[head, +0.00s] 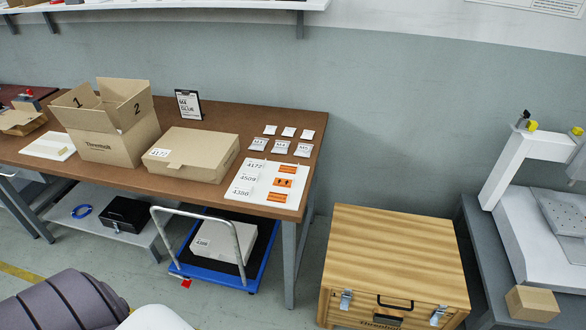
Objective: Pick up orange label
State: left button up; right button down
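Several orange labels lie on a white sheet (258,203) near the right end of the brown table. An upper orange label (282,169), a middle orange label (284,183) with dark marks, and a lower orange label (277,197) form a column on the sheet's right side. White labels printed 4172 (254,167), 4509 (248,178) and 4386 (241,191) form the column to their left. Neither of my grippers shows in the head view.
On the brown table (220,118), a closed carton (205,150) stands left of the sheet, an open box (105,140) further left. Small packets (282,147) lie behind the sheet. A blue trolley (225,275) is below; a wooden crate (395,255) stands right.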

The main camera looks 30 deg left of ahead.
aim_at(283, 168)
jog(key=i+j+u, duration=0.1)
jog(key=i, duration=0.4)
jog(key=i+j+u, duration=0.1)
jog(key=i, duration=0.4)
